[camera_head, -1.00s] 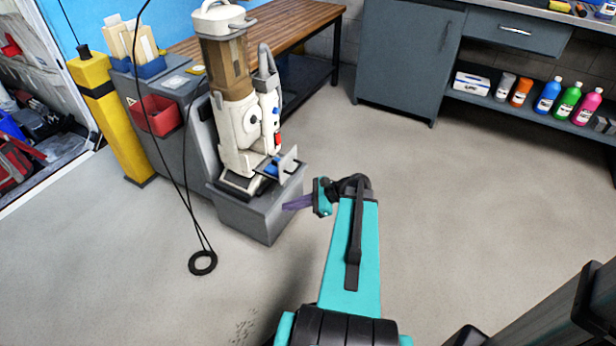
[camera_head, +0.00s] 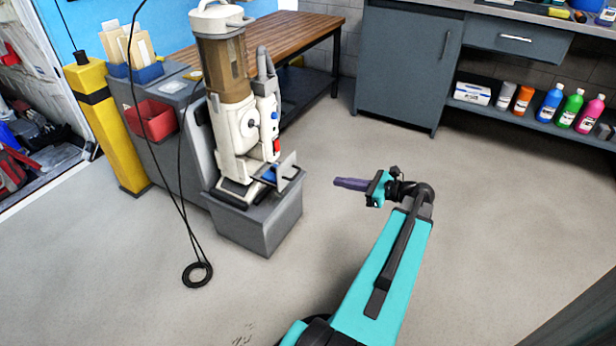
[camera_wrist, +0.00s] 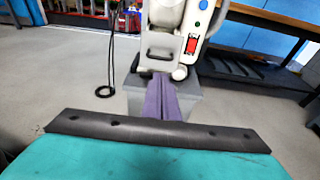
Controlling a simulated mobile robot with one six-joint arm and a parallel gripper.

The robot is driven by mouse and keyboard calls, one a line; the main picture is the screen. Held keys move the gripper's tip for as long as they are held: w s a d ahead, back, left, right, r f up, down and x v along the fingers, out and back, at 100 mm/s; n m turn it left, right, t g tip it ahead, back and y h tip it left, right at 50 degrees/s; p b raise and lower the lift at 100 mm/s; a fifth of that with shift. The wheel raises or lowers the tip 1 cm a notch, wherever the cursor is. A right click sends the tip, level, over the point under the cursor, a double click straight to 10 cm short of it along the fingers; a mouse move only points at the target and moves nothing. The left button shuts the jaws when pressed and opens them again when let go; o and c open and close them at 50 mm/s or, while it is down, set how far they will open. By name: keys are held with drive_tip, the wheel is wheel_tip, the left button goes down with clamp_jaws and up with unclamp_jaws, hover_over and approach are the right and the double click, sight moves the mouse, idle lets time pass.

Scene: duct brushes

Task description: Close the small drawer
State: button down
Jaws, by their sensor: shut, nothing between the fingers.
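A small drawer (camera_head: 286,171) with a pale grey front plate sticks out of the lower front of a white machine (camera_head: 238,135). Something blue shows beside the plate. In the wrist view the lower front of the machine carries a dark handle (camera_wrist: 160,50), seen almost head-on above my fingers. My gripper (camera_head: 338,182) has purple fingers, shut and empty, pointing left toward the machine. It is apart from the drawer, to its right, with open floor behind it. In the wrist view the closed fingers (camera_wrist: 160,98) cover part of the grey base below the machine.
The machine stands on a grey base (camera_head: 258,222). A black cable (camera_head: 190,235) hangs left of it and ends in a ring. A yellow post (camera_head: 108,125), red bin (camera_head: 151,119) and wooden bench (camera_head: 280,38) are nearby. Floor right of the machine is clear up to the grey cabinet (camera_head: 405,65).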

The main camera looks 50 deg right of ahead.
drive_tip(key=shift+w, duration=0.1)
drive_tip(key=b+x, duration=0.5)
drive_tip(key=x, duration=0.8)
drive_tip(key=shift+w+a+f, duration=0.15)
drive_tip(key=shift+w, duration=0.2)
